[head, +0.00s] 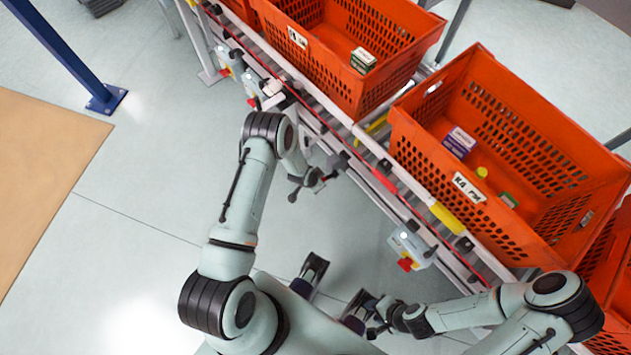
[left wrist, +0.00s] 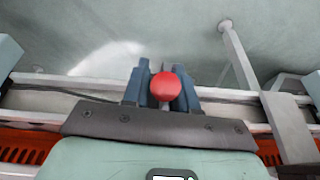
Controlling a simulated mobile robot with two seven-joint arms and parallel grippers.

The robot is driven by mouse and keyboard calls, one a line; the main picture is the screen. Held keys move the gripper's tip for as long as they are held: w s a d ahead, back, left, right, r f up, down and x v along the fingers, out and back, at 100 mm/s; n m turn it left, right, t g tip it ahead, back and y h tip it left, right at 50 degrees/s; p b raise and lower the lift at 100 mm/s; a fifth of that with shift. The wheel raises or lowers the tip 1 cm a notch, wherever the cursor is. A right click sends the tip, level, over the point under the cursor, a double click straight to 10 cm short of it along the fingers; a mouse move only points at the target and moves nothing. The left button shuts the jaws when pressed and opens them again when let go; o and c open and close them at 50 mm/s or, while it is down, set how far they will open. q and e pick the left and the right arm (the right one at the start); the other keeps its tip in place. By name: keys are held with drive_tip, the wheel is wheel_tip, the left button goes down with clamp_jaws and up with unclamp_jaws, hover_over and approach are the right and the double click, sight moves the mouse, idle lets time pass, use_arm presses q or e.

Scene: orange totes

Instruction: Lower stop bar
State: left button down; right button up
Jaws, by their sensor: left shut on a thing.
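In the left wrist view a round red knob (left wrist: 165,87) sits between the two blue fingers of my left gripper (left wrist: 163,90), which is shut on it. Whatever the knob is fixed to is hidden behind the gripper. In the head view my left gripper (head: 340,162) is small and dark, against the near side of the conveyor; the knob cannot be made out there. A yellow bar (head: 447,217) and a short red bar (head: 383,181) lie along the conveyor's near edge; I cannot tell which is the stop bar. My right gripper (head: 376,325) is low, near my base, apart from the conveyor; its fingers are unclear.
Orange totes (head: 407,150) holding small boxes stand on the sloping conveyor. Grey control boxes with red buttons (head: 405,264) hang on its near side. A blue post (head: 70,60) stands at the upper left. The floor left of the conveyor is clear.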

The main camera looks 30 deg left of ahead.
idle(0.4)
use_arm(q)
drive_tip(key=c, duration=1)
unclamp_jaws()
drive_tip(key=shift+o, duration=0.2)
drive_tip(key=d+p+v, duration=0.1)
drive_tip(key=v, duration=1.2)
drive_tip(key=shift+a+r+p, duration=0.3)
drive_tip(key=shift+a+p, duration=0.05)
drive_tip(key=shift+a, duration=0.1)
use_arm(e)
drive_tip(key=shift+s+r, duration=0.25)
drive_tip(key=shift+r, duration=0.4)
use_arm(q)
drive_tip(key=shift+w, duration=0.15)
